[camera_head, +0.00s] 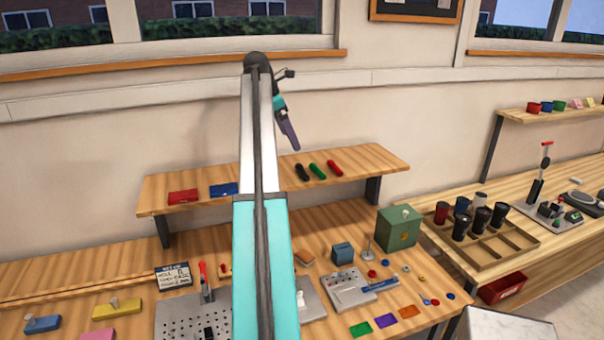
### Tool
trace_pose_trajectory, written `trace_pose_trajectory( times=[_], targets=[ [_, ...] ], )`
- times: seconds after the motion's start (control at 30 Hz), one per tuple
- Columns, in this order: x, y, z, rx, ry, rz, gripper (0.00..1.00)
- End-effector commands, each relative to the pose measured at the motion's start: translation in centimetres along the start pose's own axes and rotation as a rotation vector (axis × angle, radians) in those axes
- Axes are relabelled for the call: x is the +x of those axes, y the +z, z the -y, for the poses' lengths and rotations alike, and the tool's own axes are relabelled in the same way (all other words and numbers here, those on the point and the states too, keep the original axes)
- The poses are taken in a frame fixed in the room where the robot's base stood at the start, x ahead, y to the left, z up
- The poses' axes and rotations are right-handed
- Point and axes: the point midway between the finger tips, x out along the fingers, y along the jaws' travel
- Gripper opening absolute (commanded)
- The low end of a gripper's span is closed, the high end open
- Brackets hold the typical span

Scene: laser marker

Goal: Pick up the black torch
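The black torch (302,172) lies on the raised wooden shelf (265,193), to the left of a green torch (318,170) and a red torch (335,168). The three lie side by side, slightly apart. My gripper (293,146) hangs from the end of my raised arm, above and a little left of the black torch in the picture, apart from it. It points downward. Its fingers are seen edge-on and small, so their opening does not show. Nothing is visible in it.
A red case (183,197) and a blue case (223,190) lie on the shelf's left part. My arm hides some of the shelf and bench. Below, the workbench (420,290) carries a green box (398,229) and several small items. A compartment tray (482,250) with cups stands right.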

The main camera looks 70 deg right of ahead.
Motion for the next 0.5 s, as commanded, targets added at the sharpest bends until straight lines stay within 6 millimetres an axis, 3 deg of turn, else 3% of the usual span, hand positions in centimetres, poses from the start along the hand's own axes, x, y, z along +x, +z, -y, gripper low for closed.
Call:
trace_pose_trajectory(
  times=[0.27, 0.5],
  targets=[
    [0.2, 0.1, 0.0, 0.001, -0.001, 0.0, 0.97],
    [2.1, 0.2, 0.1, 0.001, -0.002, 0.0, 0.97]
  ],
)
